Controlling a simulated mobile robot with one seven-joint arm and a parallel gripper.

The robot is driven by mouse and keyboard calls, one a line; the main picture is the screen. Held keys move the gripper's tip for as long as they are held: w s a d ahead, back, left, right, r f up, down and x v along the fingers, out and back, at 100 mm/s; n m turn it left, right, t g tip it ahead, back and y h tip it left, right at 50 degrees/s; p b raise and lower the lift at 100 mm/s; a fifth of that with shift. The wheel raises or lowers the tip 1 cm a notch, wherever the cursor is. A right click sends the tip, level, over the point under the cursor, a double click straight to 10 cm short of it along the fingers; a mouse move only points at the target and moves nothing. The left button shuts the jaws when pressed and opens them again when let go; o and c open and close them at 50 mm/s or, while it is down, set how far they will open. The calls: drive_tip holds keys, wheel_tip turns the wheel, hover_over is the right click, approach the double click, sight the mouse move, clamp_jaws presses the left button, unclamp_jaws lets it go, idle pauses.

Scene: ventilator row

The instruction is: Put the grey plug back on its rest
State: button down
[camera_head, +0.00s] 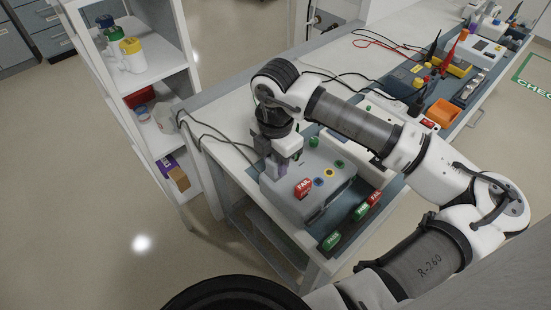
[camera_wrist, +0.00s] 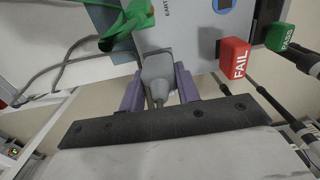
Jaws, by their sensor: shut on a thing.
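The grey plug (camera_wrist: 158,76) sits between the purple fingers of my gripper (camera_wrist: 160,90) in the wrist view, with its thin end towards my wrist. The fingers close on it from both sides. In the head view my gripper (camera_head: 280,165) points down at the left back edge of a grey tester box (camera_head: 315,198), and the plug is mostly hidden there. The plug's far end appears right at the box's edge; I cannot tell whether it touches. I cannot make out the plug's rest for certain.
A red FAIL block (camera_head: 304,188) is on the box, which also shows in the wrist view (camera_wrist: 187,37). A green piece (camera_wrist: 128,25) is close beside the plug. Grey cables (camera_head: 205,135) run over the bench's left edge. A shelf rack (camera_head: 150,75) stands left.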

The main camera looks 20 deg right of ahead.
drive_tip(key=c, duration=0.9)
unclamp_jaws()
